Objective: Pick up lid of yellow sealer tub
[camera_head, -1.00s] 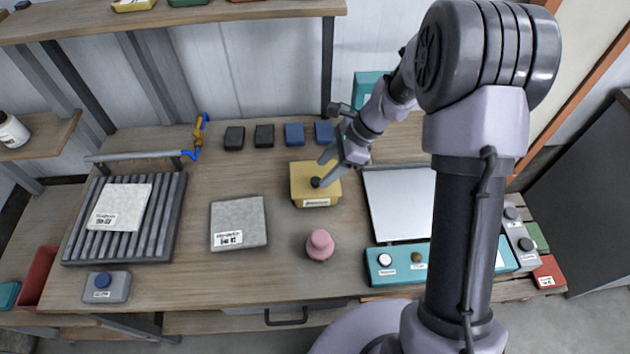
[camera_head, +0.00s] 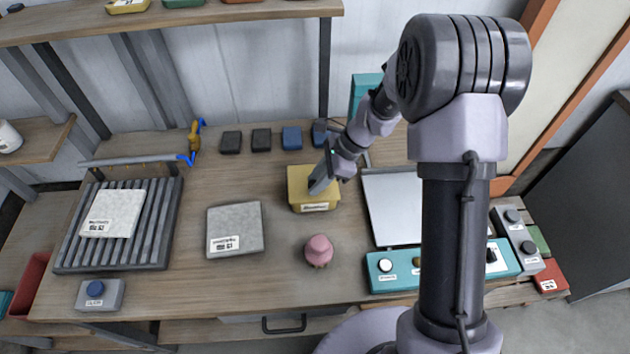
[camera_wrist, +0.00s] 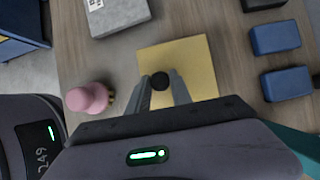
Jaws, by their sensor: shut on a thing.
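The yellow sealer tub (camera_head: 314,205) stands on the wooden bench with a white label on its front. Its flat yellow lid (camera_wrist: 195,62) fills the middle of the wrist view, with a round black knob (camera_wrist: 160,80) on it. My gripper (camera_head: 314,190) is over the tub in the head view. In the wrist view my gripper (camera_wrist: 161,88) has its fingertips on both sides of the knob and is shut on it. The lid looks seated on the tub; I cannot make out a gap. The fingers hide the knob in the head view.
A pink stamp-like object (camera_head: 319,251) stands in front of the tub, and a grey slab (camera_head: 235,229) lies to its left. Blue and black blocks (camera_head: 261,138) line the back. A teal-framed device with a pale plate (camera_head: 392,205) is to the right.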

